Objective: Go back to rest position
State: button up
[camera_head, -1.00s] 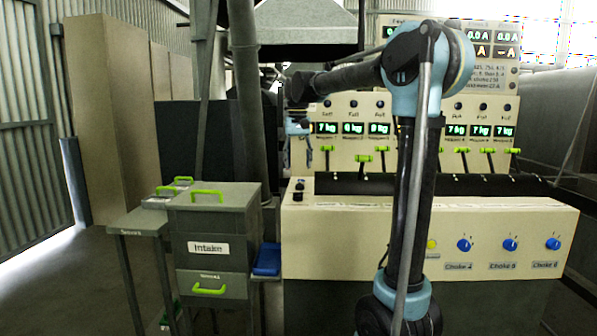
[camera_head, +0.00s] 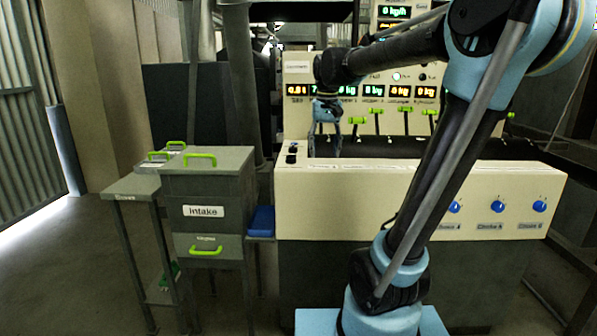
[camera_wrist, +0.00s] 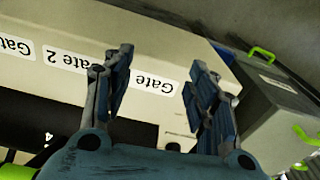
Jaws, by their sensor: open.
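Behind the fingers, the cream panel face (camera_wrist: 150,60) carries labels, including one reading "Gate 2" (camera_wrist: 68,60). I cannot tell whether the fingertips touch the panel, but they seem apart from it.
A grey "Intake" box (camera_head: 205,180) with green handles stands left of the panel, with a side table (camera_head: 132,187) and a blue tray (camera_head: 262,221) beside it. Green levers (camera_head: 376,112) and blue knobs (camera_head: 497,207) line the panel. The floor at front left is clear.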

jog(key=s+d+f, duration=0.5)
jog(key=s+f, duration=0.5)
jog(key=f, duration=0.1)
jog(key=s+d+f+t, duration=0.1)
jog(key=s+d+f, duration=0.4)
jog(key=s+f, duration=0.6)
jog(key=shift+d+f, duration=0.4)
jog(key=shift+w+f, duration=0.2)
jog(key=shift+w, duration=0.3)
